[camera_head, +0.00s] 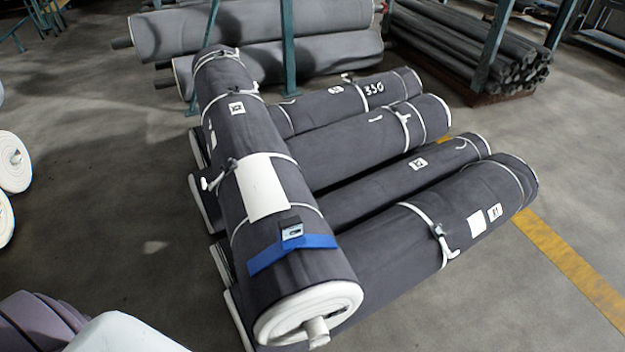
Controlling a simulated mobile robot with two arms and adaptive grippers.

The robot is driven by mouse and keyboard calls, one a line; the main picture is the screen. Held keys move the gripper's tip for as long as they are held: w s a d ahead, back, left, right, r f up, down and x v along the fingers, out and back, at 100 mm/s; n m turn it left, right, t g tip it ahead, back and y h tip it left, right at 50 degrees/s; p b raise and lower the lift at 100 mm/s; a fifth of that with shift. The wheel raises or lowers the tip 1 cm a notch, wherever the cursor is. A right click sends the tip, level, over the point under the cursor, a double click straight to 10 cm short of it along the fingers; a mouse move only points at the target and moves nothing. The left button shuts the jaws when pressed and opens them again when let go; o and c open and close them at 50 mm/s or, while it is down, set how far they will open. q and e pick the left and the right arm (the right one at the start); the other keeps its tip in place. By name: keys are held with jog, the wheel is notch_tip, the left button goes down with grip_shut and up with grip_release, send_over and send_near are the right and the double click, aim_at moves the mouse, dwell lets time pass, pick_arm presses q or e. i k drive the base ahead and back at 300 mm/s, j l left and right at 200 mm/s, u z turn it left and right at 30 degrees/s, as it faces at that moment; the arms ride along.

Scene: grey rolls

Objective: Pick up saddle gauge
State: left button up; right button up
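The saddle gauge (311,243) is a blue bent strip with a small dark box and a pale display on top. It sits across the upper side of a large grey roll (240,130), towards the roll's near end. The gauge appears to rest on the roll's surface, with nothing touching it from above. The far side of the strip is partly out of sight over the roll's curve. Neither of my grippers shows in the head view.
The top roll lies across several grey rolls (390,215) tied with white straps. A white paper sheet (262,187) lies behind the gauge. Clear floor (130,190) lies left; a yellow line (572,262) runs right.

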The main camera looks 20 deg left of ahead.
aim_at(291, 234)
jog(key=u, duration=0.9)
